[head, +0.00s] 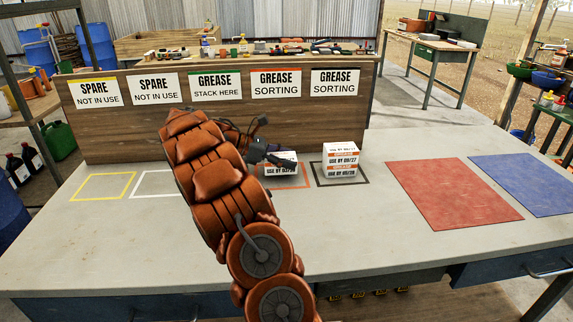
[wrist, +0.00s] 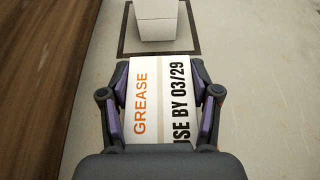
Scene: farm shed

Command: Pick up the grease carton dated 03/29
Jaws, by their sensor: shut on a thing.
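The white grease carton with an orange band (head: 284,168) is at the orange-outlined square below a GREASE SORTING sign. In the wrist view its top (wrist: 157,100) reads GREASE and USE BY 03/29. My gripper (head: 264,153) reaches it from above and left. In the wrist view my gripper (wrist: 158,92) has one finger on each side of the carton, shut on it. The carton appears to be at the bench surface; I cannot tell whether it is clear of it. My arm hides part of the bench left of it.
A stack of grease cartons (head: 340,162) stands in the black-outlined square just right; its upper label reads 09/27. A yellow outline (head: 103,187) and white outline (head: 150,184) lie left. Red (head: 452,192) and blue (head: 530,182) mats lie right. A signed wooden panel (head: 225,120) rises behind.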

